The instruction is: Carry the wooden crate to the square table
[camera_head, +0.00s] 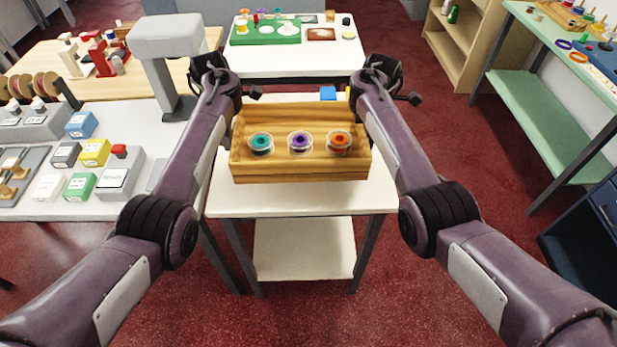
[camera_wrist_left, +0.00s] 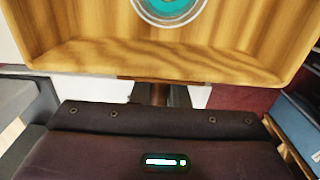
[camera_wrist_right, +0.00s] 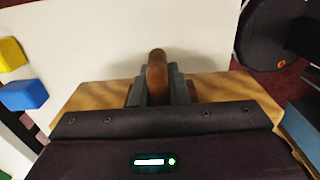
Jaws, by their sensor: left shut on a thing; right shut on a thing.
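The wooden crate (camera_head: 302,177) is level between my two arms in the head view, over a white table (camera_head: 300,200) with a lower shelf. I cannot tell whether its underside touches the tabletop. It holds three clear round dishes: teal (camera_head: 261,144), purple (camera_head: 300,142) and orange (camera_head: 339,142). In the left wrist view my left gripper (camera_wrist_left: 155,95) is shut at the crate's near end wall. In the right wrist view my right gripper (camera_wrist_right: 157,92) is shut on a brown handle at the crate's other end. In the head view the arms largely hide both sets of fingers.
A blue block (camera_head: 327,93) lies on the white table behind the crate. Another white table (camera_head: 300,64) farther back bears a green tray (camera_head: 243,39) and small items. A grey counter with boxes (camera_head: 80,124) stands left; a green table (camera_head: 540,110) stands right. Red floor is open between.

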